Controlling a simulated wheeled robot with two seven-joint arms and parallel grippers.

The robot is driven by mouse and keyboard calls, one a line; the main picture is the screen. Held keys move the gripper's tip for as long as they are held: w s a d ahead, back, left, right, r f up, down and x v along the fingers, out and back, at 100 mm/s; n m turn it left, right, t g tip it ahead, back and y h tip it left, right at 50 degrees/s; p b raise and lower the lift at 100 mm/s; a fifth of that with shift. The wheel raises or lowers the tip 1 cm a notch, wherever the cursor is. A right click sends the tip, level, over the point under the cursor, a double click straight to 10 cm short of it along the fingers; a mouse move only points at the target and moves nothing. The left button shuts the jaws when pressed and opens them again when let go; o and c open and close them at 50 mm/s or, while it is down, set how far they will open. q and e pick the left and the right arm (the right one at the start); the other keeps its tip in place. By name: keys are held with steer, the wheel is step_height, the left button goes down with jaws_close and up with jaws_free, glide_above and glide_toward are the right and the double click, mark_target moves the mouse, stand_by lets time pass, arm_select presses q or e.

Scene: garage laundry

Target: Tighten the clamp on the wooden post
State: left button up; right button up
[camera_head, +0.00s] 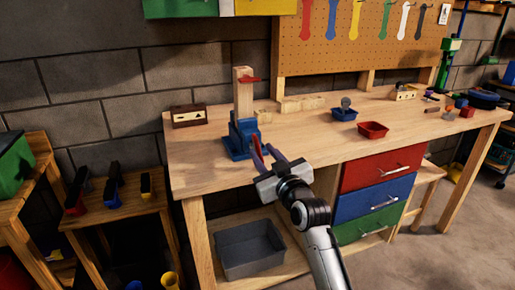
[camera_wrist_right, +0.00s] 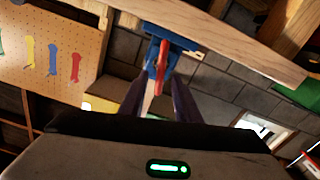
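The wooden post (camera_head: 243,94) stands upright near the left end of the workbench. The blue clamp (camera_head: 239,140) sits around or against its lower part; I cannot tell which. A red piece (camera_head: 250,79) crosses the post near its top. My right gripper (camera_head: 265,150) is at the bench's front edge, just front-right of the clamp, its fingers pointing at it. In the right wrist view, the fingers (camera_wrist_right: 157,92) are apart, and the clamp's red handle (camera_wrist_right: 162,62) shows between their tips, before the blue body (camera_wrist_right: 152,62). Contact cannot be told. My left gripper is out of view.
A wooden box (camera_head: 188,116) lies left of the post. Light wood blocks (camera_head: 300,103), a blue tray (camera_head: 343,114) and a red tray (camera_head: 373,130) are to the right. Drawers (camera_head: 375,196) and a grey bin (camera_head: 248,248) are below the wooden benchtop (camera_head: 320,147).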

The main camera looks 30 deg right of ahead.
mark_target(259, 149)
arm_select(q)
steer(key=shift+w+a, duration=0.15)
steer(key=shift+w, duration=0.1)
arm_select(e)
steer(key=shift+x, duration=2.4)
steer(key=shift+c, duration=0.2)
jaws_close()
steer(key=shift+r+m+p, duration=0.2)
steer(key=shift+m+p, duration=0.2)
steer(key=shift+p, duration=0.75)
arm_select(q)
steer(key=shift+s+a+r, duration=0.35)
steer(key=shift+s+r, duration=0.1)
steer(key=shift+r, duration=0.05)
arm_select(e)
steer(key=shift+f+m, duration=0.25)
steer(key=shift+m, duration=0.15)
steer(key=shift+o, duration=0.2)
jaws_free()
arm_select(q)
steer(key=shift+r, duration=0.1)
arm_select(e)
steer(key=shift+s, duration=0.1)
